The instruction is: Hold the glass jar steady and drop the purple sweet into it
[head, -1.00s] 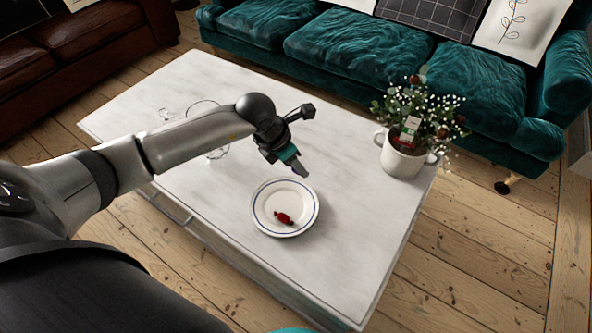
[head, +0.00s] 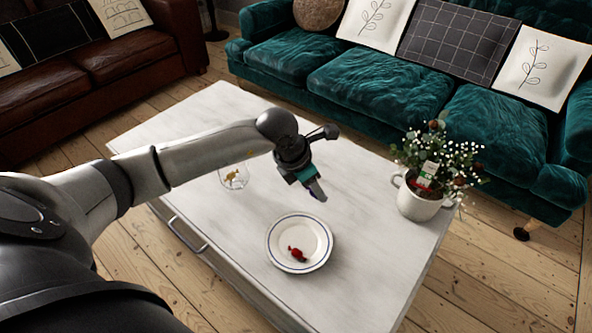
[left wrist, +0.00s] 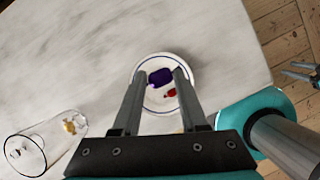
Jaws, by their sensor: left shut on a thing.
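My left gripper (head: 318,193) is shut on the purple sweet (left wrist: 160,77), held between its fingertips. In the head view it is above the table, just beyond the plate (head: 272,239). A red sweet (head: 297,254) lies on the plate; it also shows in the left wrist view (left wrist: 170,93). The glass jar (head: 234,183) stands behind my left forearm, which hides its upper part. A gold sweet (left wrist: 69,126) is inside it. The jar's wide rim (left wrist: 22,155) shows at lower left in the left wrist view. A small grey pronged shape (left wrist: 302,73) may be my right gripper.
The white table (head: 360,285) is clear in front of the plate and to its right. A potted plant (head: 420,205) with white flowers stands near the table's right edge. A teal sofa (head: 380,85) and a brown sofa (head: 100,80) are behind.

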